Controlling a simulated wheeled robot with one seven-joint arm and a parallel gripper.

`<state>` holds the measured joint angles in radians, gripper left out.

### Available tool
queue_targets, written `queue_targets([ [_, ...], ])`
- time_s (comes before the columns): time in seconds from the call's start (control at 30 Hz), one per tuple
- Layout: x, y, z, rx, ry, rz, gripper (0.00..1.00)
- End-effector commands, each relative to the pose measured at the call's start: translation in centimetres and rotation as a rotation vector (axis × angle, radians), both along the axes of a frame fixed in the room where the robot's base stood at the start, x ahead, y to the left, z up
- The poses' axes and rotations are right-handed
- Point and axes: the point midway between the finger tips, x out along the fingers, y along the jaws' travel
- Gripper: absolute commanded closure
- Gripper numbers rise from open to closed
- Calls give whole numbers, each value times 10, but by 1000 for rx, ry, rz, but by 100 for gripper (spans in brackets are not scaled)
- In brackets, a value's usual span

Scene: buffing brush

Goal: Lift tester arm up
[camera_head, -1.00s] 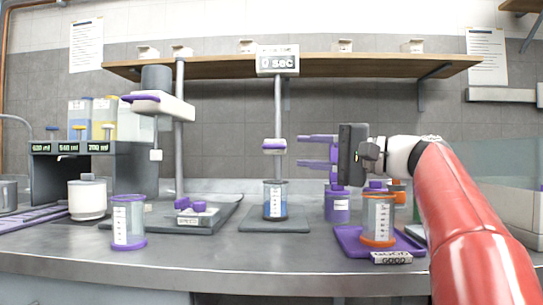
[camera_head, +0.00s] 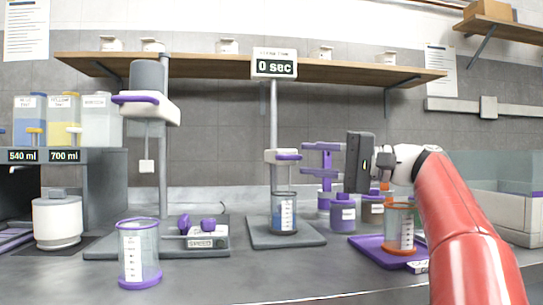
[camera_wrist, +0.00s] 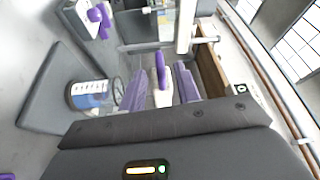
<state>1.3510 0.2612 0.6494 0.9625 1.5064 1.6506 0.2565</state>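The tester arm (camera_head: 283,156) is a white block with a purple handle on a grey post, below a display reading "0 sec" (camera_head: 274,67). It sits low, just over a beaker of blue liquid (camera_head: 285,222) on the grey base. My gripper (camera_head: 306,160) is to its right at about the same height, its purple fingers pointing left. In the wrist view, the white and purple tester arm (camera_wrist: 162,85) appears between my two spread fingers (camera_wrist: 161,76), with gaps on both sides. The gripper is open and holds nothing.
A second stand with a raised motor head (camera_head: 147,104) is at left, with a speed control (camera_head: 205,237). A beaker (camera_head: 139,260) stands in front. Purple jars (camera_head: 343,215) stand below my gripper, beside a purple tray (camera_head: 372,247) with an orange-rimmed beaker (camera_head: 400,228).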

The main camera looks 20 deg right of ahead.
Motion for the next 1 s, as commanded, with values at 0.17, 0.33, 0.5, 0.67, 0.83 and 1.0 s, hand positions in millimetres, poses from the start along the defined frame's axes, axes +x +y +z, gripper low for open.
queue_targets([
  [0.17, 19, 25, 3, 0, -1, 4, 68],
  [0.33, 33, 43, 4, -1, -1, 3, 68],
  [0.5, 40, 52, 5, -1, -1, 2, 68],
  [0.67, 40, 52, 4, -1, -1, 1, 68],
  [0.83, 40, 52, 4, -1, -1, 1, 78],
  [1.0, 40, 52, 4, -1, -1, 1, 100],
])
